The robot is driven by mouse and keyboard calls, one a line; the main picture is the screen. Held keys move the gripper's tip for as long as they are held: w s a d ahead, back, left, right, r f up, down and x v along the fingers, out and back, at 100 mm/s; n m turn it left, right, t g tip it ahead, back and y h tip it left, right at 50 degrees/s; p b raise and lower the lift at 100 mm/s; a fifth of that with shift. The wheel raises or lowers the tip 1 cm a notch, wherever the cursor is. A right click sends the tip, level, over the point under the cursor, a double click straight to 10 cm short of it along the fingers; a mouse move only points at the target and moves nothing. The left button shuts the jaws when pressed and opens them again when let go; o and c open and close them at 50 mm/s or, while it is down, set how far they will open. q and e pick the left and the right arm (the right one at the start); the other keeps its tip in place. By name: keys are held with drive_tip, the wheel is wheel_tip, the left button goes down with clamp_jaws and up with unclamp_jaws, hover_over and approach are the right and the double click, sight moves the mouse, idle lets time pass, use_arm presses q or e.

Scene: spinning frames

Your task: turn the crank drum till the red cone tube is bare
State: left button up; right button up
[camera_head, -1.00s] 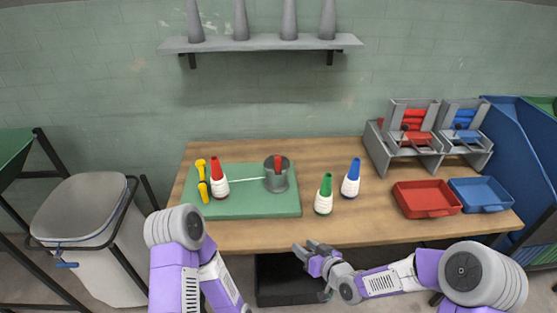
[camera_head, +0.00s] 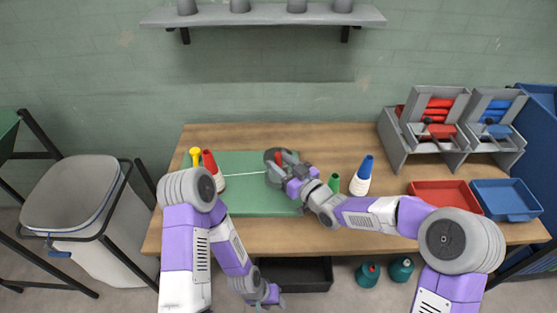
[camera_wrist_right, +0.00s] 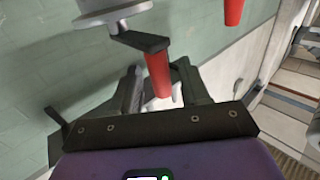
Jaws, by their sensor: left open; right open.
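The red cone tube (camera_head: 209,162) stands at the left of the green mat (camera_head: 235,205), with white yarn at its base, partly behind my left arm. A thread runs from it to the grey crank drum (camera_head: 272,156). My right gripper (camera_head: 287,172) is at the drum and hides part of it. In the right wrist view, the drum (camera_wrist_right: 112,12) is at upper left and its red crank handle (camera_wrist_right: 158,75) reaches down between the open fingers of my right gripper (camera_wrist_right: 162,88). I cannot tell whether they touch it. My left gripper (camera_head: 264,293) is open and empty, low in front of the table.
A green cone (camera_head: 334,181), partly hidden by my right arm, and a blue cone (camera_head: 363,172) stand right of the drum. A yellow piece (camera_head: 196,152) is beside the red cone. Red (camera_head: 445,193) and blue (camera_head: 505,197) trays lie at the right. A black bin (camera_head: 300,272) is below the table.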

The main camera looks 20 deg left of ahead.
drive_tip(key=shift+w+a, duration=0.4)
drive_tip(key=shift+a, duration=0.2)
clamp_jaws()
